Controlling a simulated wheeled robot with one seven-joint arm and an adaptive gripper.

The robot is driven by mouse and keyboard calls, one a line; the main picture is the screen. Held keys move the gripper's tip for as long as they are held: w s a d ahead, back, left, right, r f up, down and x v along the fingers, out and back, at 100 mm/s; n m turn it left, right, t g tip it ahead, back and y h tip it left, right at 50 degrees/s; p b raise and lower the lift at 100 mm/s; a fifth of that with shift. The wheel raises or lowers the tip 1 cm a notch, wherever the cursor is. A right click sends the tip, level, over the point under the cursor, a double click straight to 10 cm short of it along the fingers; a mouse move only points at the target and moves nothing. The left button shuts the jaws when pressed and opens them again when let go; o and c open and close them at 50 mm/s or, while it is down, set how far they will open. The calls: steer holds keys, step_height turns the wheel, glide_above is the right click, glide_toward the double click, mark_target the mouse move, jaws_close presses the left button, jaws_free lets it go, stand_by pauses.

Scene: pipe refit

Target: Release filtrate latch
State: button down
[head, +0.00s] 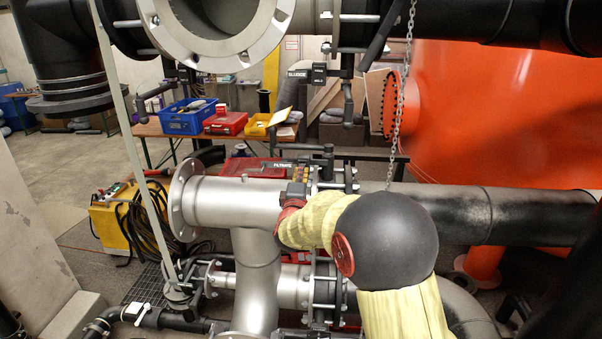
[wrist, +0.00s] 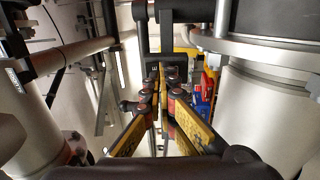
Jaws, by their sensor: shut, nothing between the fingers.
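The white-lettered FILTRATE tag (head: 283,164) is on the valve behind the steel pipe in the head view. A black lever (head: 302,147) runs level just above it. I cannot single out the latch itself. My gripper (head: 301,173) is beside the tag, to its right, and partly hidden by my wrist. In the wrist view my gripper (wrist: 163,84) has its yellow-and-black fingers brought together, with nothing between them. A black bar frame (wrist: 166,38) stands just beyond the fingertips there. I cannot tell whether they touch it.
The steel pipe (head: 222,199) lies in front of the valve. A second valve tagged SLUDGE (head: 298,74) hangs above, beside a chain (head: 399,120). The orange tank (head: 510,120) fills the right. A table behind holds a blue crate (head: 187,117) and a red case (head: 226,122).

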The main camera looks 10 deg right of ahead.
steer(key=p, duration=0.1)
steer(key=g+p, duration=0.1)
steer(key=p, duration=0.1)
steer(key=shift+w+d+r+p, duration=0.15)
steer(key=shift+w+r+p, duration=0.15)
steer(key=shift+s, duration=0.1)
